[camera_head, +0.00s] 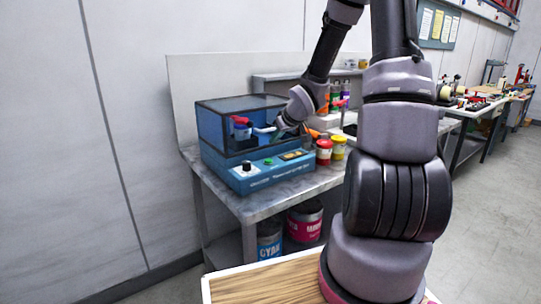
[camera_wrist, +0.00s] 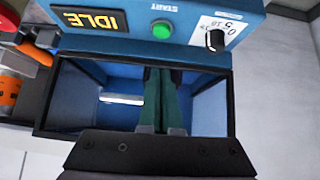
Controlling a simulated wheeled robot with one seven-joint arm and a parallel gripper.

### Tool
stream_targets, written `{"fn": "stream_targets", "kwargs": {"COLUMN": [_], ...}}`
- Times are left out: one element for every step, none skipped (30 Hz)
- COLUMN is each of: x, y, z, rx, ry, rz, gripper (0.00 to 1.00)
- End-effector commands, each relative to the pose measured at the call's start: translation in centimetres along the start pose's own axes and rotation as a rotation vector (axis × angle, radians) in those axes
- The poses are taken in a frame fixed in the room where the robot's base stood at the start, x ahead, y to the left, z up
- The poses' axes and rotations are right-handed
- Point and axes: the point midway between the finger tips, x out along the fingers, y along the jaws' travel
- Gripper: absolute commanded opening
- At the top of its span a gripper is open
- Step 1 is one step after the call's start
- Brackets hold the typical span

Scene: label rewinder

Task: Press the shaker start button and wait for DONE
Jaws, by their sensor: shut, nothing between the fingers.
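The blue shaker (camera_head: 262,172) stands on a metal bench, with a clear-walled box above its front panel. The panel carries a green START button (camera_wrist: 163,30), a dark knob (camera_wrist: 215,40) with a printed scale, and a display (camera_wrist: 92,20) reading IDLE. The button also shows small in the head view (camera_head: 268,161). In the wrist view, upside down, my gripper (camera_wrist: 162,72) is shut and empty. Its dark green fingers overlap the clear box, with the tips short of the button and apart from it in the picture. In the head view my fingers are hard to make out.
A red jar (camera_head: 323,152) and a yellow jar (camera_head: 338,148) stand right of the shaker. Paint cans marked CYAN (camera_head: 269,246) and MAGENTA (camera_head: 305,222) sit below the bench (camera_head: 262,203). A wooden-topped surface (camera_head: 262,287) is in front.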

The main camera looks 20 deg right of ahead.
Motion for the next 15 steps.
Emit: {"fn": "stream_targets", "kwargs": {"x": [1.2,1.8,2.5,3.2,3.8,4.6,5.1,5.4,5.8,6.1,6.3,6.7,6.8,7.0,7.2], "y": [-0.2,-0.2,-0.2,-0.2,-0.2,-0.2,-0.2,-0.1,-0.1,-0.1,-0.1,0.0,0.0,0.0,0.0], "z": [0.0,0.0,0.1,0.0,0.0,0.0,0.0,0.6,1.1,1.4,1.7,2.0,2.2,2.4,2.5], "rx": [-0.001,-0.001,-0.002,-0.002,-0.001,-0.001,-0.002,0.000,0.000,-0.001,0.000,0.001,0.001,0.000,-0.001], "ry": [-0.002,-0.002,-0.002,-0.002,-0.002,-0.002,-0.002,-0.003,-0.003,-0.003,-0.003,-0.002,-0.002,-0.002,-0.001], "rz": [-0.005,-0.004,-0.004,-0.004,-0.005,-0.004,-0.003,-0.003,-0.002,-0.002,-0.001,-0.001,-0.001,-0.001,-0.001], "gripper": [0.00,0.00,0.00,0.00,0.00,0.00,0.00,0.00,0.00,0.00,0.00,0.00,0.00,0.00,0.00]}}
